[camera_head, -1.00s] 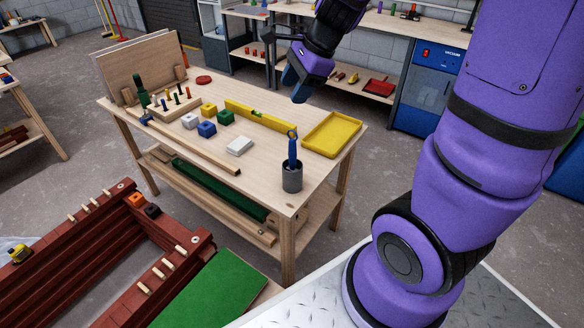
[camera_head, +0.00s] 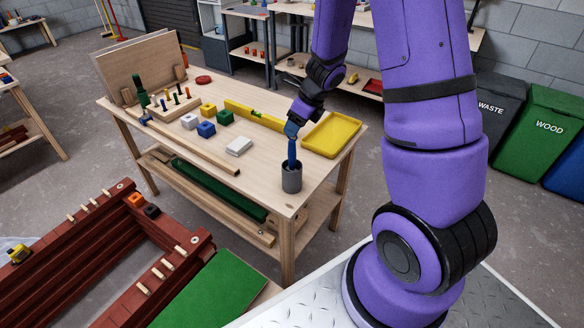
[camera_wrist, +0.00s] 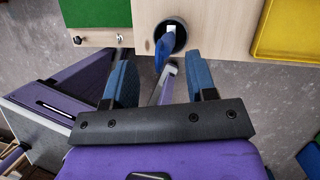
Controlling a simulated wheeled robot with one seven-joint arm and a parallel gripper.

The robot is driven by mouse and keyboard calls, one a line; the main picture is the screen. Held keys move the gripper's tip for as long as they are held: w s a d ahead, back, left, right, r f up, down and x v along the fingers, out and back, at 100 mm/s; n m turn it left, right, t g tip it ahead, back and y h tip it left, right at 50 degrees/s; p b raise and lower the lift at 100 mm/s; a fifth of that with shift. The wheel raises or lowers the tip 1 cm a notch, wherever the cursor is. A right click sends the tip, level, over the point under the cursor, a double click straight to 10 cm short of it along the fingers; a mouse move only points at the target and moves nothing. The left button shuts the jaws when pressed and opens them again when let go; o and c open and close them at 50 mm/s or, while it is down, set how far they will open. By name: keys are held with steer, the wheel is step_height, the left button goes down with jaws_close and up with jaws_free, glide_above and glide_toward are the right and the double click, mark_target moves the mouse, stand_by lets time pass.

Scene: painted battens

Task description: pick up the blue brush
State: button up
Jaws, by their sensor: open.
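The blue brush (camera_head: 291,152) stands nearly upright in a grey cup (camera_head: 291,180) near the front right corner of the wooden table. Its lower part is hidden inside the cup. My gripper (camera_head: 292,129) is open at the upper end of the brush, above the cup. In the wrist view the brush (camera_wrist: 163,50) rises out of the cup (camera_wrist: 181,32), and my gripper (camera_wrist: 159,66) has a blue finger on either side of its line. I cannot tell whether either finger touches the brush.
A yellow tray (camera_head: 333,137) lies on the table (camera_head: 262,185) to the right of the cup. A yellow level (camera_head: 262,117), a white block (camera_head: 239,146) and several coloured cubes lie to the left. The tabletop just left of the cup is clear.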

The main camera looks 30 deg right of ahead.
glide_above(292, 161)
steer(key=w, duration=0.2)
steer(key=shift+d+f, duration=0.15)
steer(key=shift+f, duration=2.45)
jaws_close()
